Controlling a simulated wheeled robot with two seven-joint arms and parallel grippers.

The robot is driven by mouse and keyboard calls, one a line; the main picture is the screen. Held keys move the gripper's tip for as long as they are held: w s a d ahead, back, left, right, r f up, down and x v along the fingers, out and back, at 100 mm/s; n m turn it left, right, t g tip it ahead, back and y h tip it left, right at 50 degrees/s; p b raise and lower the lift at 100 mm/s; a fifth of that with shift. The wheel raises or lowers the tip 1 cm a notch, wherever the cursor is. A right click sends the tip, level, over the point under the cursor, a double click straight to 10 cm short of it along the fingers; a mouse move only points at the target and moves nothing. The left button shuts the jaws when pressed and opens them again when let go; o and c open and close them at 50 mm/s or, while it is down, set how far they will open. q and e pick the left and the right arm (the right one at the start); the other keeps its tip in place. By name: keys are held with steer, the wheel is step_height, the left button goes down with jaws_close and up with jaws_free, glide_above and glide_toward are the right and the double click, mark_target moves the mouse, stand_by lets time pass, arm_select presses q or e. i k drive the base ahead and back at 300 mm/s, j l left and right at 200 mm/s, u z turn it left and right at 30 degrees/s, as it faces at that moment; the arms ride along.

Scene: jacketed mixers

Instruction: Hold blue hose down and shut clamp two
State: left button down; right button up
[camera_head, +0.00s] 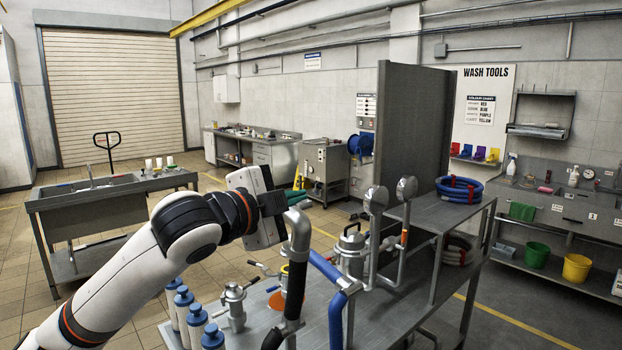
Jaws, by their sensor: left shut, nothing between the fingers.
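My left gripper (298,197) shows at the centre, its dark fingers shut and empty beside the top of a bent steel pipe (299,235). I cannot tell whether they touch the pipe. The blue hose (336,312) runs down at the front of the steel bench, with its upper stretch sloping to the left behind the pipe. Clamp levers with dark grips (262,268) show left of the pipe, below my gripper. No number is readable, so I cannot tell which clamp is two. My right gripper is out of view.
Several blue-capped bottles (196,325) stand at the bench's left end. Steel fittings and two round-headed uprights (376,200) crowd the bench (398,312). A tall grey panel (412,140) stands behind. A coiled blue hose (459,188) lies on the raised shelf.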

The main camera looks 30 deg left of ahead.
mark_target(340, 281)
steer(key=i+j, duration=0.95)
steer(key=i, duration=0.15)
